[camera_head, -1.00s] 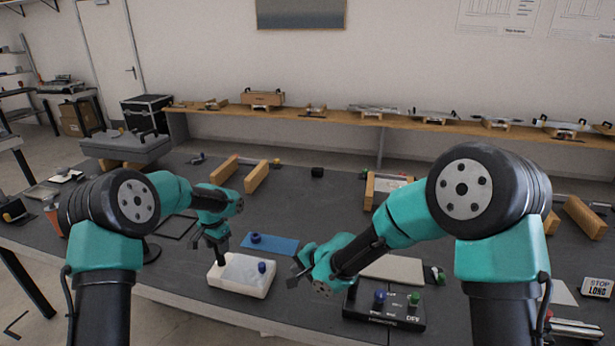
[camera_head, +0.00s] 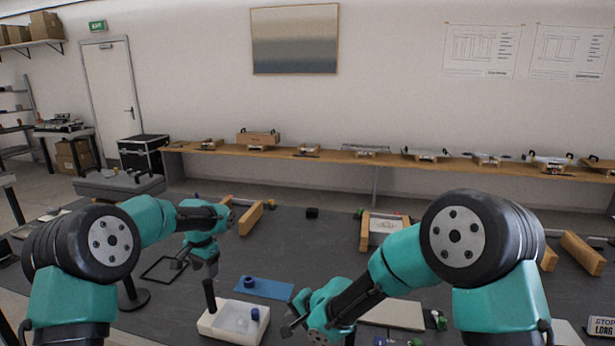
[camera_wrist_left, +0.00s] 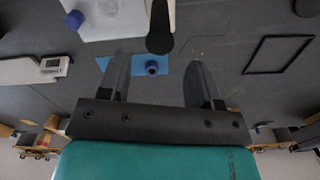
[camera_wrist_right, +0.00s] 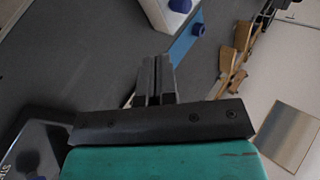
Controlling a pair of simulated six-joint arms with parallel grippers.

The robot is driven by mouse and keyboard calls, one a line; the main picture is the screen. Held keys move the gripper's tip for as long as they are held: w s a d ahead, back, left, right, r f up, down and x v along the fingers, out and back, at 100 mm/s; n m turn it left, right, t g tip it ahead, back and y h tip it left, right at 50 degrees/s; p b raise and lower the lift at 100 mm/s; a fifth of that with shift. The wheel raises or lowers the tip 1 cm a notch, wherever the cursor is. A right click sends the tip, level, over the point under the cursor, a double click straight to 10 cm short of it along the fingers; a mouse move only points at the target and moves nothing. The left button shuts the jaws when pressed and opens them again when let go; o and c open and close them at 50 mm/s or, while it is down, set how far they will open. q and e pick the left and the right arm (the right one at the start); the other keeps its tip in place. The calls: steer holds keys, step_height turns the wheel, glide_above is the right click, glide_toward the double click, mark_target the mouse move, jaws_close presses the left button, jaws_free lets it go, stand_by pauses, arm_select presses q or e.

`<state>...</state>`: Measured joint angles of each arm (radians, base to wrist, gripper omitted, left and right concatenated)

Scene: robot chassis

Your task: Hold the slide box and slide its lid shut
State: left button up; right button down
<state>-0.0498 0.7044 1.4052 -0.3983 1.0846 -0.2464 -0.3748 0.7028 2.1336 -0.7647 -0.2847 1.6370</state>
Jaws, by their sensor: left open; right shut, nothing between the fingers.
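The white slide box (camera_head: 205,327) lies on the dark table at the front centre, with a black upright handle (camera_head: 210,295) at its left end. A blue knob (camera_head: 255,314) stands on its right part, apparently on the pale lid; how far the lid is shut I cannot tell. My left gripper (camera_head: 195,262) is open and empty, above and behind the handle. In the left wrist view the handle (camera_wrist_left: 160,30) shows beyond the open fingers (camera_wrist_left: 160,68). My right gripper (camera_head: 291,325) is shut and empty, right of the box; its fingers (camera_wrist_right: 154,78) touch nothing visible.
A blue strip (camera_head: 280,289) with a blue round piece (camera_head: 249,282) lies behind the box. A black frame (camera_head: 165,270) lies to the left. A pale board (camera_head: 395,315) and small green parts (camera_head: 438,319) lie right. Wooden blocks (camera_head: 250,218) stand further back.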

arm_select(q)
steer(key=shift+r, duration=1.55)
